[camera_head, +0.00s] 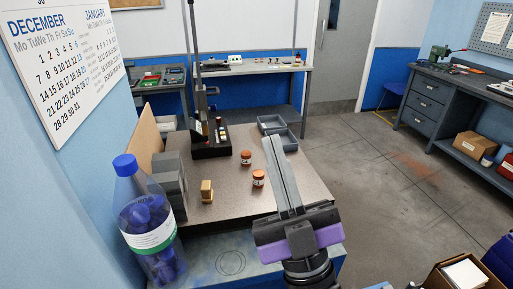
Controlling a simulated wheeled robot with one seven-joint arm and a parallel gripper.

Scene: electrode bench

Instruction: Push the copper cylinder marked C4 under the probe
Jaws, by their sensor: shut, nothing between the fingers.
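Two small copper-orange cylinders with pale bands stand on the bench: one (246,157) near the probe stand and one (258,178) closer to me. Their markings are too small to read, so I cannot tell which is C4. The black probe stand (211,143) with its tall column is at the back left of the bench. The probe tip is too small to make out. My gripper (271,142) has long grey fingers, shut and empty, reaching over the bench to the right of both cylinders. I see no contact with either.
A brass-coloured block (207,190) stands left of the nearer cylinder. Grey blocks (171,185) and a large clear bottle (146,222) line the left side. Grey trays (271,124) sit at the back right. The benchtop (228,204) is bare around the cylinders.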

